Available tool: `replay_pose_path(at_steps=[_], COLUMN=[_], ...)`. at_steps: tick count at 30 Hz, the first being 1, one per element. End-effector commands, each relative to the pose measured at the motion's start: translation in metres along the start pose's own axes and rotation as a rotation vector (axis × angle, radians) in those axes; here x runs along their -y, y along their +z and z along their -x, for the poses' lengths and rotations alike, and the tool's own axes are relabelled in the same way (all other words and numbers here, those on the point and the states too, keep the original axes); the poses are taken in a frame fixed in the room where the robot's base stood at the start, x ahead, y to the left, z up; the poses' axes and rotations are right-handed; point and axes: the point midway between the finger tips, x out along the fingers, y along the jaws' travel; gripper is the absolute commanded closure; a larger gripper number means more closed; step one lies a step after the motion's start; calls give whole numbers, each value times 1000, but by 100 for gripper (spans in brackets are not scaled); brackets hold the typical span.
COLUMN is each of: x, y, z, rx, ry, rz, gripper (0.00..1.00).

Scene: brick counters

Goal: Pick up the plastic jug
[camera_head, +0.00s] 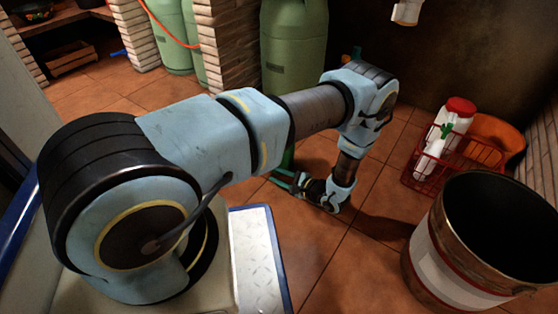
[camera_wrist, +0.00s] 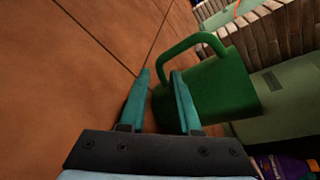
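The green plastic jug (camera_wrist: 212,92) with its looped handle (camera_wrist: 188,42) is in the wrist view, right of centre, close to my fingers. My gripper (camera_wrist: 160,73) has its two teal fingers apart, with the tips at the near end of the handle. The right finger overlaps the jug's left side. A narrow strip of green shows between the fingers; whether they touch it I cannot tell. In the head view, my gripper (camera_head: 274,178) is low near the floor, and a bit of the jug (camera_head: 287,158) shows beside it, mostly hidden by my arm.
Green gas cylinders (camera_head: 294,50) stand by brick pillars at the back. A red basket (camera_head: 458,157) with white bottles is at the right, before an orange tub (camera_head: 497,130). A large dark bucket (camera_head: 440,265) stands at front right. Tiled floor between is clear.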

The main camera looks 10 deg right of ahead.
Motion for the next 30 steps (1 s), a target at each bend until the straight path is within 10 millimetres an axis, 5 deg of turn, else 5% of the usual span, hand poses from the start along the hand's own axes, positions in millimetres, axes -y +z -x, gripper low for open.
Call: replay_pose_path(at_steps=[18, 30], x=[-2, 0], y=[0, 1], z=[-76, -84], rx=[3, 1], ry=[5, 3], rz=[1, 0], gripper=[68, 74])
